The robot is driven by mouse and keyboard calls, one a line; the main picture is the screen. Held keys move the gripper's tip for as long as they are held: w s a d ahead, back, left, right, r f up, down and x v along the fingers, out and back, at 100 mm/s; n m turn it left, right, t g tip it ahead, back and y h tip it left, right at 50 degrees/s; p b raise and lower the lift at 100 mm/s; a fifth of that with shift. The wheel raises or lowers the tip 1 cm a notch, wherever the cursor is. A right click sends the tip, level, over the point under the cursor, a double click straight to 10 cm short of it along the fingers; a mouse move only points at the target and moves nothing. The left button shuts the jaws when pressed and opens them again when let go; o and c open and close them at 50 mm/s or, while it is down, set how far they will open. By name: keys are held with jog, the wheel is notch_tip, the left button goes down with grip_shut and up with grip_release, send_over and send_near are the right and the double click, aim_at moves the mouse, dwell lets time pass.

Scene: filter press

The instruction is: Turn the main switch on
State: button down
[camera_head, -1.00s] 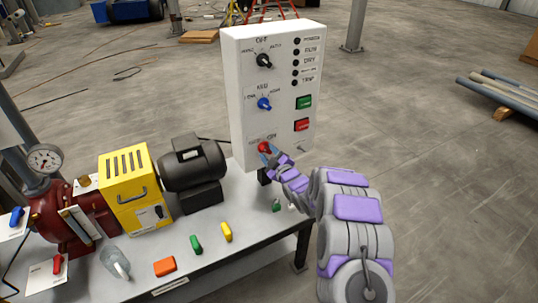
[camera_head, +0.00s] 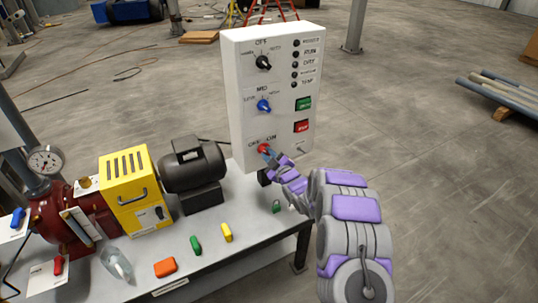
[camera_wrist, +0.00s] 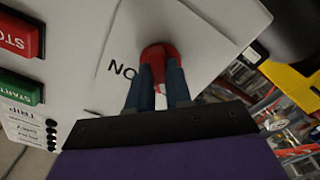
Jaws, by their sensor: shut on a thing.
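The main switch is a red knob (camera_head: 264,148) low on the front of the white control box (camera_head: 240,104), with OFF and ON lettering just above it in the head view. My gripper (camera_head: 268,152) is at this knob, with its fingers on it. In the wrist view the two blue-grey fingers of my gripper (camera_wrist: 158,84) are closed on either side of the red knob (camera_wrist: 160,52). Part of the lettering beside the knob shows upside down there. The fingers hide part of the knob, so its exact turn angle is hard to tell.
A black knob (camera_head: 264,62), a blue knob (camera_head: 264,105), a green button (camera_head: 304,103) and a red button (camera_head: 301,127) sit on the same box. A dark motor (camera_head: 192,165), a yellow unit (camera_head: 125,180) and small coloured items stand on the table (camera_head: 215,265).

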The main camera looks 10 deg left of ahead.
jog(key=m+p, duration=0.2)
jog(key=m, duration=0.1)
jog(key=shift+s+a+p, duration=0.1)
jog(key=shift+p, duration=0.3)
jog(key=m+p, duration=0.4)
jog(key=m, duration=0.1)
jog(key=m+p, duration=0.3)
jog(key=m, duration=0.2)
jog(key=shift+f+m+p, duration=0.15)
jog(key=shift+m+p, duration=1.2)
jog(key=shift+m, duration=0.85)
jog(key=c, duration=1)
grip_release()
jog(key=shift+c, duration=0.2)
